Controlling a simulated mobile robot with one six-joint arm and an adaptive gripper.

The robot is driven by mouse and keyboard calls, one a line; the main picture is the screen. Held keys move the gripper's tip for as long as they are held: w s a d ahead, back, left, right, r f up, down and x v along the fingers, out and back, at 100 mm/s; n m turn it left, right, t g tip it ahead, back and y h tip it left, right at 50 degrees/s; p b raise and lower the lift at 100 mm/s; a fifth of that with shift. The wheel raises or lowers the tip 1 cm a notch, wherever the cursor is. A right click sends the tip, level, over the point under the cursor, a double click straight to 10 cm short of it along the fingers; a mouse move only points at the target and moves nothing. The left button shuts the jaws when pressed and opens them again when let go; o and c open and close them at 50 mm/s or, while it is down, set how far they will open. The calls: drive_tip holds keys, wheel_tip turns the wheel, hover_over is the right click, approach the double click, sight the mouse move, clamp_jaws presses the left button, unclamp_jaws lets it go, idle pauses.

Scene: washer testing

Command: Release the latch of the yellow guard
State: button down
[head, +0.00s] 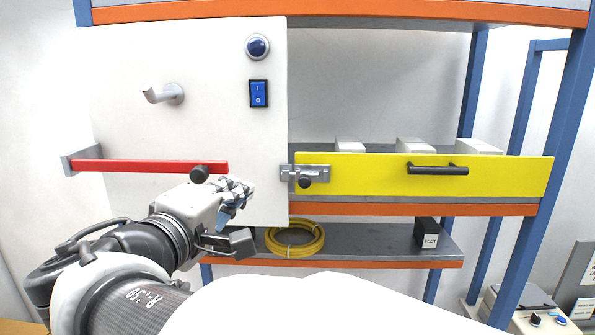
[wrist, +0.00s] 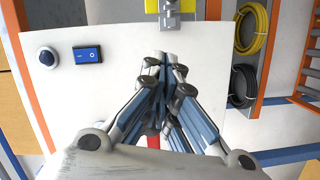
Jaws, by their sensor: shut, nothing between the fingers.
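The yellow guard (head: 500,178) is a long flat panel with a black handle (head: 438,169), level across the shelf front. Its grey metal latch (head: 313,172) with a dark knob (head: 304,183) bridges the guard's left end and the white panel's right edge. My gripper (head: 243,190) is shut and empty, in front of the white panel, left of the latch and slightly lower. In the wrist view, my shut fingers (wrist: 166,62) point towards the latch (wrist: 169,19), with a gap between. A bit of the guard (wrist: 152,6) shows at the top edge.
The white panel (head: 200,60) carries a grey peg (head: 165,94), blue button (head: 257,47), blue rocker switch (head: 259,93) and red bar (head: 130,166) just above my gripper. Below, a shelf holds a yellow hose coil (head: 295,251) and a dark block (head: 426,232).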

sight(302, 176)
drive_tip(key=w+d+p, duration=0.1)
drive_tip(key=w+d, duration=0.1)
drive_tip(key=w, duration=0.1)
drive_tip(key=w+d+f+p, duration=0.1)
drive_tip(key=w+d, duration=0.1)
drive_tip(key=w, duration=0.1)
drive_tip(key=w+d+p, duration=0.1)
drive_tip(key=w+d, duration=0.1)
drive_tip(key=w, duration=0.1)
drive_tip(key=shift+w+d+f, duration=0.3)
drive_tip(key=shift+f, duration=0.1)
drive_tip(key=d+b, duration=0.3)
drive_tip(key=shift+s+d+b, duration=0.15)
drive_tip(key=shift+d+b, duration=0.15)
drive_tip(key=shift+d, duration=0.1)
drive_tip(key=shift+a, duration=0.1)
